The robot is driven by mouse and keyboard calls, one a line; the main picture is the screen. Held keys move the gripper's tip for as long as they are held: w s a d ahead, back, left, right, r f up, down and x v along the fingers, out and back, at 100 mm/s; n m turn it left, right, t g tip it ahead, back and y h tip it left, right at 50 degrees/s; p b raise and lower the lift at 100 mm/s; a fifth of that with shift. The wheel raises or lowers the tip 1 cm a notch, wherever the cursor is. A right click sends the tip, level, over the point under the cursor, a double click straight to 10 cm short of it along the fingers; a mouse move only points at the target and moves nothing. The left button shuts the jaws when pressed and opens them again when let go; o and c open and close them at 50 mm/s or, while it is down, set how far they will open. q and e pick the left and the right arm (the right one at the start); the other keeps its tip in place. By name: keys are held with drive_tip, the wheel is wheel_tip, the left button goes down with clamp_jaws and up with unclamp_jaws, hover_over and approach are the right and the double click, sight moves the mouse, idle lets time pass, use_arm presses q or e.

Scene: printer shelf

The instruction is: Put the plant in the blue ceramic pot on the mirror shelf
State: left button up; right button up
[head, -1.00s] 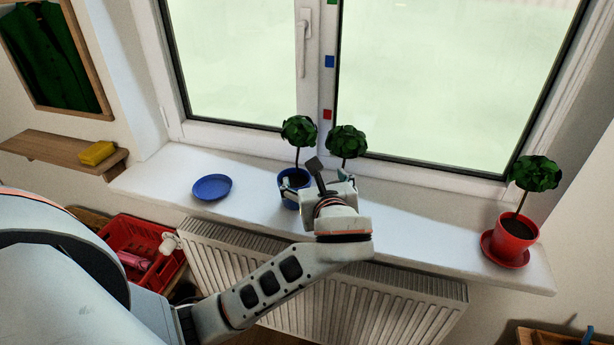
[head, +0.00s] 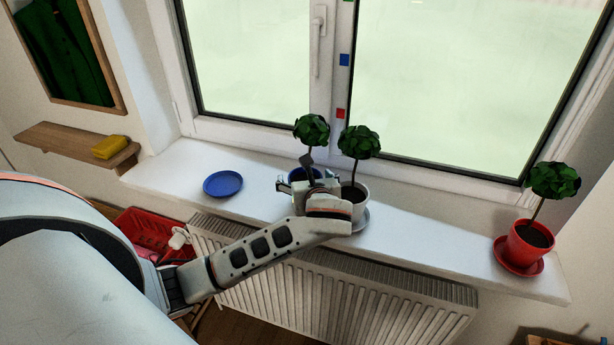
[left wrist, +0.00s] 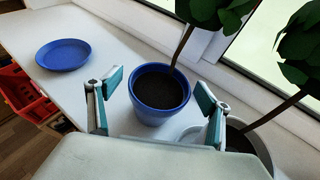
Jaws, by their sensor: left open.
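The plant in the blue ceramic pot (head: 298,174) stands upright on the windowsill, its round green crown (head: 311,130) above it. My left gripper (head: 307,182) is in front of the pot and hides much of it. In the left wrist view the blue pot (left wrist: 160,94) sits beyond and between the open fingers (left wrist: 158,108), with dark soil inside. I cannot tell whether the fingers touch it. The mirror shelf (head: 70,143) is wooden, on the wall at left under the mirror (head: 68,50), with a yellow sponge (head: 109,147) at its right end. My right gripper is not in view.
A white-potted plant (head: 357,190) stands close to the right of the blue pot, also in the left wrist view (left wrist: 254,140). An empty blue saucer (head: 223,184) lies to the left. A red-potted plant (head: 527,243) is far right. The shelf's left part is bare.

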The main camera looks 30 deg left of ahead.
use_arm(q)
drive_tip(key=shift+x, duration=1.1)
drive_tip(key=c, duration=1.7)
drive_tip(key=shift+r, duration=0.15)
drive_tip(key=c, duration=0.4)
